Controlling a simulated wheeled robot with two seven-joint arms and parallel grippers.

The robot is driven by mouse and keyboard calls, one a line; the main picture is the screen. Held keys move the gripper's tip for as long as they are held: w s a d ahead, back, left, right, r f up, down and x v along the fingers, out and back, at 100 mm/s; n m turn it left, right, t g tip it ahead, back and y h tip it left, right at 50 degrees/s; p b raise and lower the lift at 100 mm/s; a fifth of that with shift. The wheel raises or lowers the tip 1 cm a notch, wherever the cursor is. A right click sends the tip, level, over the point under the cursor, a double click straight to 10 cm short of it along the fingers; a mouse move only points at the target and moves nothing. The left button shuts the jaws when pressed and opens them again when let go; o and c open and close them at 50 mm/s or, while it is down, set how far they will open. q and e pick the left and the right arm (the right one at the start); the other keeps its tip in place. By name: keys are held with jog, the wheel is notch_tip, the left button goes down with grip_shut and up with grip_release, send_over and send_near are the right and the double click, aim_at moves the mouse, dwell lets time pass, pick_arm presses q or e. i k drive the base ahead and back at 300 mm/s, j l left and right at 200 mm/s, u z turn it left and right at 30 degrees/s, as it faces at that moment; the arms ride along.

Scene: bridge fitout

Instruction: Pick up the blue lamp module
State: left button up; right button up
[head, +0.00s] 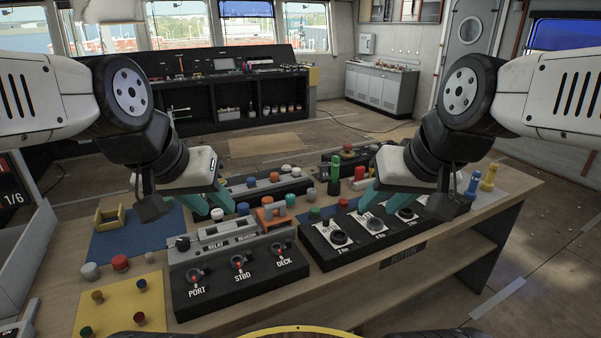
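A blue upright lamp-like module (472,184) stands at the right end of the table, beside a similar yellow one (489,177). My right gripper (384,206) is to its left, above the black button panel, with its teal fingers apart and nothing seen between them.
A green upright module (334,178) stands behind. A yellow plate (120,305) with knobs lies front left.

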aim_at(250, 182)
jog(key=u, duration=1.3)
jog(key=z, duration=0.9)
jog(key=i+l+u, duration=0.25)
jog(key=i+u, duration=0.2)
jog(key=k, duration=0.05)
